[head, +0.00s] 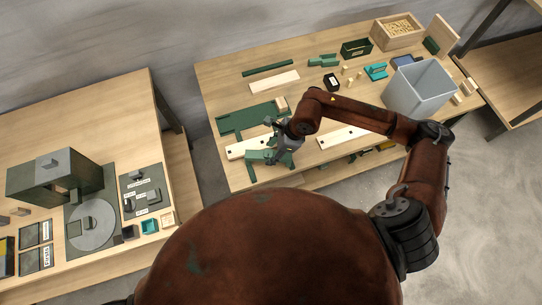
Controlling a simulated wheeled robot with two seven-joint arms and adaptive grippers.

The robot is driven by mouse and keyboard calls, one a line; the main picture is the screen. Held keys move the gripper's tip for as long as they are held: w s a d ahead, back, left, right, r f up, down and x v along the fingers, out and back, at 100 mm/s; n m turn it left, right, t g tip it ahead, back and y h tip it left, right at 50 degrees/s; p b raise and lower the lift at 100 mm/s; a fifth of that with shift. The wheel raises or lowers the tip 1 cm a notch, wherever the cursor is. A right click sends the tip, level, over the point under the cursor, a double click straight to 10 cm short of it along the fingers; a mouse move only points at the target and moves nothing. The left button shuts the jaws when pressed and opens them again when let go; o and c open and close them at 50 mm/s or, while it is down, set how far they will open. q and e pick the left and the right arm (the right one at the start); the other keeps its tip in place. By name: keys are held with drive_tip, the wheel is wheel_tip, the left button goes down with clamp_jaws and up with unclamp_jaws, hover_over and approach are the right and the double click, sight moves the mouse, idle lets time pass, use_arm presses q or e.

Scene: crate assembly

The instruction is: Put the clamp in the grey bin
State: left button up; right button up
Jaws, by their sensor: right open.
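The grey bin (408,103) is an open, light grey box at the right end of the far table, and it looks empty from here. A small teal tool-like object (375,72) lies to its left; it may be the clamp, but it is too small to be sure. My right gripper (284,153) is open over the front left part of the same table, beside a green block-like piece (256,157). It is far to the left of the bin, and I cannot tell whether it touches the green piece. My left gripper is not in view.
The far table (225,78) also holds green panels (238,119), pale wooden strips (274,81), a dark green box (356,47) and a wooden crate (397,31) of small parts. My right arm crosses above its front. Another workbench (105,103) stands at left.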

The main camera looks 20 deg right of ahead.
drive_tip(key=x, duration=0.4)
drive_tip(key=shift+d+f, duration=0.1)
drive_tip(key=shift+d, duration=0.05)
clamp_jaws()
idle(0.4)
